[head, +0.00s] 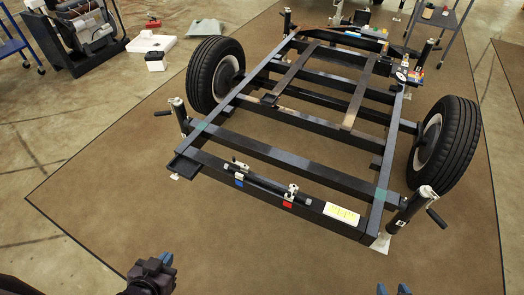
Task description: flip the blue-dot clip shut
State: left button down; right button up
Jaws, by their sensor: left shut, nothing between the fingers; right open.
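The blue-dot clip (239,166) is a small light metal clip on the front beam of a black trailer frame. A blue mark (239,183) is on the beam face below it. A similar clip (291,190) stands to its right above a red mark (287,204). A dark tube (265,181) lies along the beam between the two clips. The clips are too small to tell whether either is flipped shut. My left gripper (166,259) is shut and empty, low left, well apart from the beam. My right gripper (393,289) is open and empty at the bottom edge.
The trailer frame (300,122) stands on a brown mat (110,150) with a wheel (213,75) at left and another (446,142) at right. Jack posts (410,205) with crank handles stand at its corners. A yellow label (342,214) is on the front beam. The mat before the beam is clear.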

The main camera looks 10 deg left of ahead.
aim_at(236, 162)
jog(key=j+z, duration=0.3)
jog(key=z, duration=0.2)
jog(key=i+j+z, duration=0.1)
jog(key=j+z, duration=0.6)
jog(key=k+j+z, duration=0.25)
jog(key=j, duration=0.2)
jog(key=j+z, duration=0.1)
jog(key=j, duration=0.35)
jog(key=k+j+z, duration=0.15)
jog(key=j, duration=0.3)
jog(key=k+j, duration=0.1)
jog(key=j, duration=0.25)
jog(key=k+j, duration=0.1)
jog(key=j, duration=0.2)
jog(key=k+j, duration=0.15)
jog(key=j, duration=0.2)
jog(key=k+j, duration=0.1)
jog(key=j, duration=0.25)
jog(key=k+j, duration=0.1)
jog(key=j, duration=0.25)
jog(key=i+l, duration=0.1)
jog(key=l, duration=0.2)
jog(key=i+l, duration=0.1)
jog(key=l, duration=0.2)
jog(key=z, duration=0.05)
